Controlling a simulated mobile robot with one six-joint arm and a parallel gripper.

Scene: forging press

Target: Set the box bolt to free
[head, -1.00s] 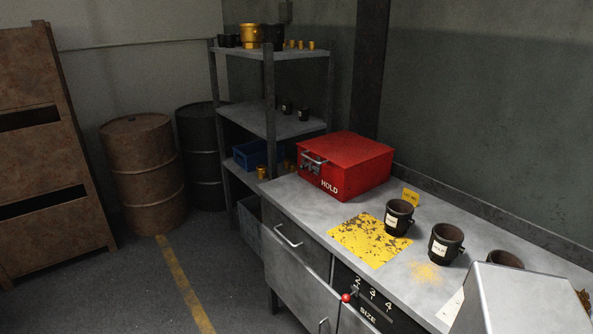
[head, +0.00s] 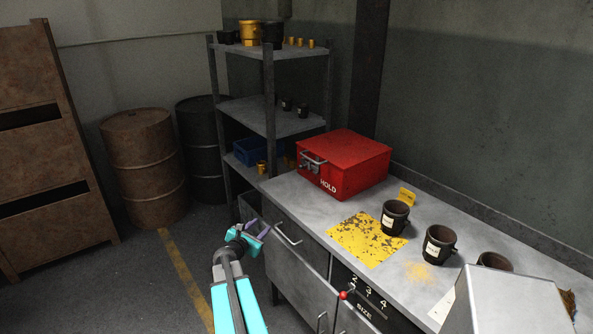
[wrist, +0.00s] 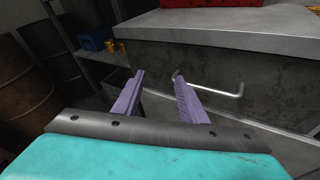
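The red box (head: 352,163) marked HOLD sits on the grey bench top, near its far left end. A metal handle and a small bolt (head: 311,166) show on its left front face; the bolt's setting is too small to tell. In the wrist view only the bottom edge of the red box (wrist: 197,3) shows at the top. My gripper (head: 257,228) is beside the bench front, lower than the bench top and left of the drawer handle. In the wrist view its two purple fingers (wrist: 158,92) are apart with nothing between them.
The drawer handle (head: 289,234) juts out close to my gripper, also in the wrist view (wrist: 215,91). Dark mugs (head: 395,217) and a yellow mat (head: 366,239) are on the bench. A shelf rack (head: 270,120) stands behind.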

